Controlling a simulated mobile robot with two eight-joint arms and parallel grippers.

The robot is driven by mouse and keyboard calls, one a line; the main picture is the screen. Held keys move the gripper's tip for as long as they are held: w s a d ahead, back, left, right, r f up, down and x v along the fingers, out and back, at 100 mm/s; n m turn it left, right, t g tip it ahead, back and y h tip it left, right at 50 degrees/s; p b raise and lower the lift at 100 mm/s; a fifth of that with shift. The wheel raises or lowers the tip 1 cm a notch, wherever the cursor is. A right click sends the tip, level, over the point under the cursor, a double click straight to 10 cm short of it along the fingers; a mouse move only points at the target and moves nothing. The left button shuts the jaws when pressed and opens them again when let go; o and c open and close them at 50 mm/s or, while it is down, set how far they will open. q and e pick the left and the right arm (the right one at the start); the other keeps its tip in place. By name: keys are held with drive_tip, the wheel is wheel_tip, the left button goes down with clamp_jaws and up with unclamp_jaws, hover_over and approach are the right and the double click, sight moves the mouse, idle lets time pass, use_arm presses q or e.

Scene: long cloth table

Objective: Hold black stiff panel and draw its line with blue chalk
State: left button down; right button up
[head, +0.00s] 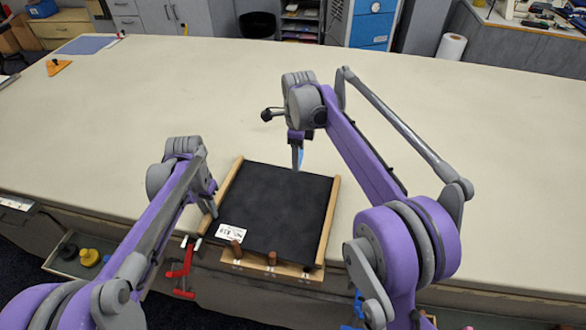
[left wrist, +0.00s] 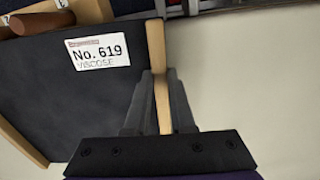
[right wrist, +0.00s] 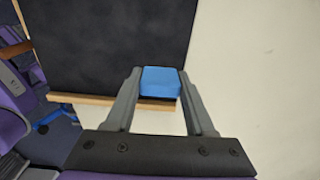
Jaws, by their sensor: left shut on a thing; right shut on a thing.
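The black panel (head: 275,205) lies flat near the table's front edge, with light wooden strips along its left and right sides and a white label (head: 231,233) at its near left. The label reads "No. 619" in the left wrist view (left wrist: 98,51). My left gripper (head: 212,208) is shut on the left wooden strip (left wrist: 158,70), one finger on each side. My right gripper (head: 299,160) is shut on the blue chalk (right wrist: 160,82), by the panel's far edge. The chalk is mostly hidden in the head view. I cannot tell whether it touches the panel.
A wooden front board with brown pegs (head: 271,258) stands at the panel's near side. A red clamp (head: 184,268) hangs at the table's front edge. An orange tool (head: 58,66) and a blue sheet (head: 87,45) lie far left. The cloth table (head: 460,130) is clear to the right.

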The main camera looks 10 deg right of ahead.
sight(290, 205)
drive_tip(key=shift+w+d+f, duration=0.45)
drive_tip(key=shift+w+f, duration=0.1)
drive_tip(key=shift+w, duration=0.2)
drive_tip(key=shift+f, duration=2.9)
drive_tip(key=shift+f, duration=0.5)
drive_tip(key=shift+s, duration=0.1)
drive_tip(key=shift+s+a, duration=0.5)
drive_tip(key=shift+s, duration=0.4)
drive_tip(key=shift+s+a, duration=0.45)
drive_tip(key=shift+s, duration=0.45)
drive_tip(key=shift+s+a, duration=0.1)
drive_tip(key=shift+s+a, duration=0.45)
drive_tip(key=shift+s, duration=0.4)
drive_tip(key=shift+s+a, duration=0.45)
drive_tip(key=shift+s, duration=0.4)
drive_tip(key=shift+s, duration=0.1)
drive_tip(key=shift+s+a+r, duration=0.1)
drive_tip(key=shift+s+a, duration=0.35)
drive_tip(key=shift+s, duration=0.3)
